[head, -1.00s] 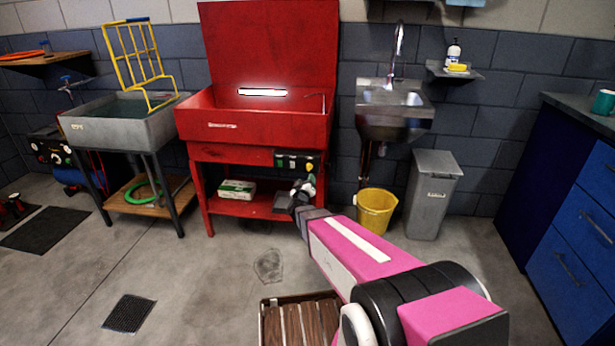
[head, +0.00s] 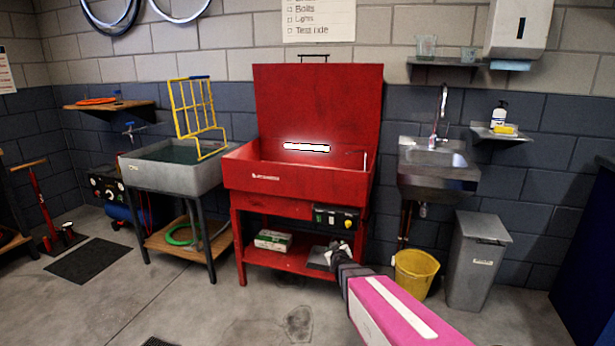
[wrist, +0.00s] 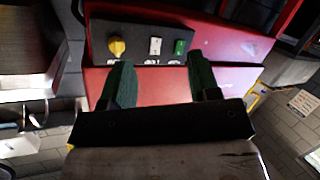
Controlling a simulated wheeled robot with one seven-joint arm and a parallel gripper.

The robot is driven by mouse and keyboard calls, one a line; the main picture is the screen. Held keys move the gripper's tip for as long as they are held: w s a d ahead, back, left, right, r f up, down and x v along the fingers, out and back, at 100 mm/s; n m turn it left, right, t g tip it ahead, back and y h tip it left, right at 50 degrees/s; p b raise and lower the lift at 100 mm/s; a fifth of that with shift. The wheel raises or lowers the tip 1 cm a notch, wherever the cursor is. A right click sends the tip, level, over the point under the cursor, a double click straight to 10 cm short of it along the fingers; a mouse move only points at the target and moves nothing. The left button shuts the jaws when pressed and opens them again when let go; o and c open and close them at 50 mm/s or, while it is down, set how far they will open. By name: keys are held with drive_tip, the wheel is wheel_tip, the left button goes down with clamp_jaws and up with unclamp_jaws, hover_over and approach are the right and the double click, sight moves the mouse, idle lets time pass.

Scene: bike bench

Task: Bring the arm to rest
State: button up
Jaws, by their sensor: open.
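My gripper (wrist: 160,85) is open and empty in the wrist view, its two dark green fingers spread apart. Beyond the fingers is the control panel (wrist: 135,40) of the red parts washer, with a yellow knob, a white switch and a green switch. In the head view my pink arm reaches from the lower right toward the red parts washer (head: 300,181). The gripper end is small there, below the panel (head: 335,217), and its fingers are hard to make out. A strip light glows inside the washer.
A grey sink (head: 170,178) with a yellow rack (head: 194,108) stands left of the washer. A steel basin (head: 437,172), a yellow bucket (head: 415,273) and a grey bin (head: 474,260) stand right. Blue cabinets (head: 592,270) edge the far right. The floor in front is open.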

drive_tip(key=s+d+m+g, duration=0.2)
drive_tip(key=s+g, duration=0.5)
drive_tip(key=s, duration=0.5)
drive_tip(key=s+d+f+m+g, duration=0.1)
drive_tip(key=s+d+m+g, duration=0.1)
drive_tip(key=s+d+g, duration=0.2)
drive_tip(key=s+g, duration=0.3)
drive_tip(key=s, duration=0.5)
drive_tip(key=shift+s+f+m+g, duration=0.2)
drive_tip(key=shift+s+m+g, duration=0.1)
drive_tip(key=shift+s+g, duration=0.1)
